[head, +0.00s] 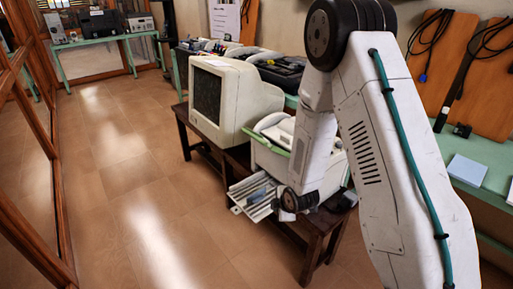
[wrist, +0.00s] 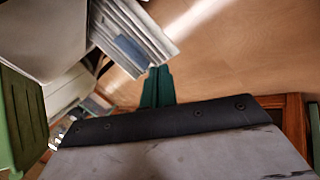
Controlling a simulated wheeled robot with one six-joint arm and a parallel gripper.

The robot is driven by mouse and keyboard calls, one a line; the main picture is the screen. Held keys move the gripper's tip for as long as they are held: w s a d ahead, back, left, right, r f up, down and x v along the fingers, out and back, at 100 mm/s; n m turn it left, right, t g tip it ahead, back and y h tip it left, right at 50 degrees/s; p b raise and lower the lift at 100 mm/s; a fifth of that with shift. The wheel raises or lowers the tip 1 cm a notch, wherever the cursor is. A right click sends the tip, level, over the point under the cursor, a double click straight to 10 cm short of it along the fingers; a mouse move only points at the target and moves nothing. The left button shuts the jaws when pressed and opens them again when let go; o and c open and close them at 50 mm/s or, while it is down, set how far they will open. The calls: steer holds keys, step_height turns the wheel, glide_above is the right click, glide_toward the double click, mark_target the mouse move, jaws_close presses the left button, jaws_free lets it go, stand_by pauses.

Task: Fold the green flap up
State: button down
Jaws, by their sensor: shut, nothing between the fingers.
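The printer (head: 262,158) is an off-white machine with a pale green strip (head: 268,146) along its upper front, which looks like the green flap. In the wrist view a green panel (wrist: 22,122) stands at the left edge, partly cut off by the frame. My gripper (wrist: 157,72) shows as teal fingers closed together with nothing between them. It is to the right of the green panel and apart from it, near the printer's slatted tray (wrist: 108,32). In the head view my wrist hangs low beside the tray, and my arm hides the printer's right side.
A slatted tray (head: 247,197) with a blue patch sticks out low at the front. An old monitor (head: 232,95) stands left of the printer on a dark wooden bench (head: 196,138). A green table (head: 470,165) is behind my arm. The tiled floor (head: 135,190) at left is clear.

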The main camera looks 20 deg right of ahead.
steer(key=w+a+r+n+t+y, duration=0.2)
steer(key=w+r+n+t+y, duration=0.1)
steer(key=w+r+n+t, duration=0.9)
steer(key=w+r+n, duration=0.2)
steer(key=w+r, duration=0.1)
steer(key=w, duration=0.2)
steer(key=shift+a+r+n+y, duration=0.25)
steer(key=shift+a+n+y, duration=0.1)
steer(key=shift+n+y, duration=0.05)
steer(key=shift+r, duration=0.1)
